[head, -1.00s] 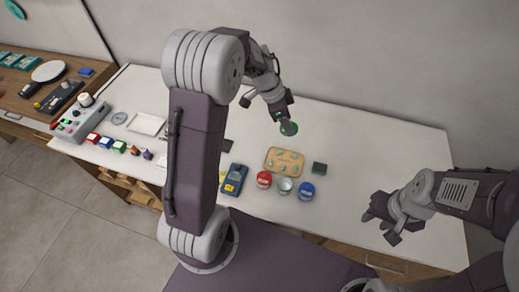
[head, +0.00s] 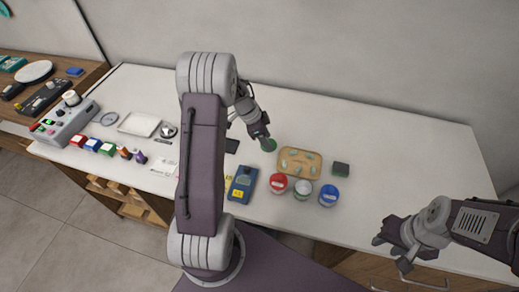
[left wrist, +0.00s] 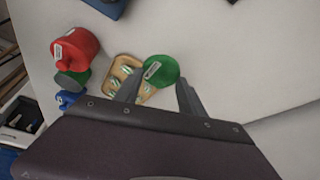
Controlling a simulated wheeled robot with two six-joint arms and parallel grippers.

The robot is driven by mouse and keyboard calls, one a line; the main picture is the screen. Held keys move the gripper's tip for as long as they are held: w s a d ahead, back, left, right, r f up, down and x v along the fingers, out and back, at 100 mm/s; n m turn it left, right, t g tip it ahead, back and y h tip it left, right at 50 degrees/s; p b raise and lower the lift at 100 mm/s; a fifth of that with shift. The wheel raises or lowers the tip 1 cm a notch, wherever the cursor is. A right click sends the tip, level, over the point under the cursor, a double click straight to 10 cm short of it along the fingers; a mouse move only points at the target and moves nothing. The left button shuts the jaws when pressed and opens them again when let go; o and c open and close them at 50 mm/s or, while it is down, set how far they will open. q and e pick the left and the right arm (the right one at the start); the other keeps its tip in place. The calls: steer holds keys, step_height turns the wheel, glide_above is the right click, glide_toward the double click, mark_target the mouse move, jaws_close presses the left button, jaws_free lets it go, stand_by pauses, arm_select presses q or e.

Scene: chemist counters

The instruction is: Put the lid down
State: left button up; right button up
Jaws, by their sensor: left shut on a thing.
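My left gripper (head: 264,137) is shut on a round green lid (head: 269,145), left of the wooden tray in the head view. In the left wrist view the green lid (left wrist: 160,70) shows at the fingertips, with a pale label on it. Whether it touches the counter (head: 400,150) I cannot tell. A jar with a grey top and green body (left wrist: 72,82) stands between a red-lidded jar (head: 278,182) and a blue-lidded jar (head: 328,195). My right gripper (head: 391,252) is open and empty over the counter's front right.
The wooden tray (head: 282,168) holds several pale green pieces. A dark green block (head: 341,169) is right of it. A blue and yellow meter (head: 242,184) lies left of the jars. The counter behind the lid and to the right is clear.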

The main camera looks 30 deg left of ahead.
mark_target(263, 152)
arm_select(q)
steer(key=a, duration=0.1)
steer(key=f, duration=0.1)
steer(key=a, duration=0.1)
steer(key=shift+s+a+f, duration=0.3)
steer(key=shift+a, duration=0.05)
step_height(263, 152, down, 4)
steer(key=shift+d+b, duration=0.1)
steer(key=shift+b, duration=0.4)
steer(key=o, duration=1.3)
steer(key=shift+f, duration=0.1)
